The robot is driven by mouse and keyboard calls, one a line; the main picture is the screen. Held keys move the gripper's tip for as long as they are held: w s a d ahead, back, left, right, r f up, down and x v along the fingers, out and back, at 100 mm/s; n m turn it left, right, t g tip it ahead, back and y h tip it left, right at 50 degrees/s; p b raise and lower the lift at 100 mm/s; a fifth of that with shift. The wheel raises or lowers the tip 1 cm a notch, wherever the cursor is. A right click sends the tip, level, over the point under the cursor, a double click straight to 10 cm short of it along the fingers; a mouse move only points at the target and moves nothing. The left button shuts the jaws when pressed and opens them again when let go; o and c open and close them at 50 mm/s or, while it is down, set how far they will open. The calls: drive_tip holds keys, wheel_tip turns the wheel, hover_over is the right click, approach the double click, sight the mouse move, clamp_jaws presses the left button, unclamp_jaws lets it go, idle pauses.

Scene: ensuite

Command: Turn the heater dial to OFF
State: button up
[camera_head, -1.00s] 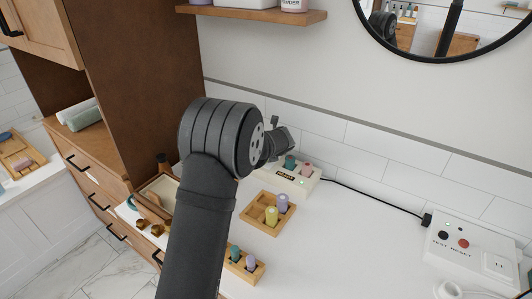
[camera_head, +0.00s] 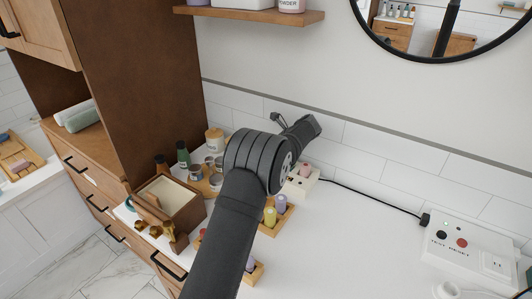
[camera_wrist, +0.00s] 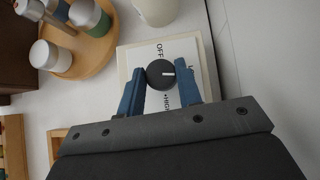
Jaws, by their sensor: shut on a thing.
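The heater is a pale box (camera_wrist: 130,62) with printed labels; OFF is at its upper left and HIGH lower down in the wrist view. Its round black dial (camera_wrist: 160,76) has a white mark pointing right in that view, away from OFF. My gripper (camera_wrist: 162,80) has its two blue fingers on either side of the dial, shut on it.
A round wooden tray with jars (camera_wrist: 98,45) stands close beside the heater. A wooden holder with rollers (camera_head: 288,217) lies in front. The tiled wall is close behind. A white socket box (camera_head: 470,250) sits at the right; the counter between is mostly clear.

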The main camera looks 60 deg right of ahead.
drive_tip(key=shift+n+y, duration=0.4)
drive_tip(key=shift+n, duration=0.1)
drive_tip(key=o, duration=1)
drive_tip(key=v, duration=0.7)
drive_tip(key=shift+s+d+r, duration=0.1)
drive_tip(key=shift+s+r, duration=0.05)
drive_tip(key=shift+r, duration=0.05)
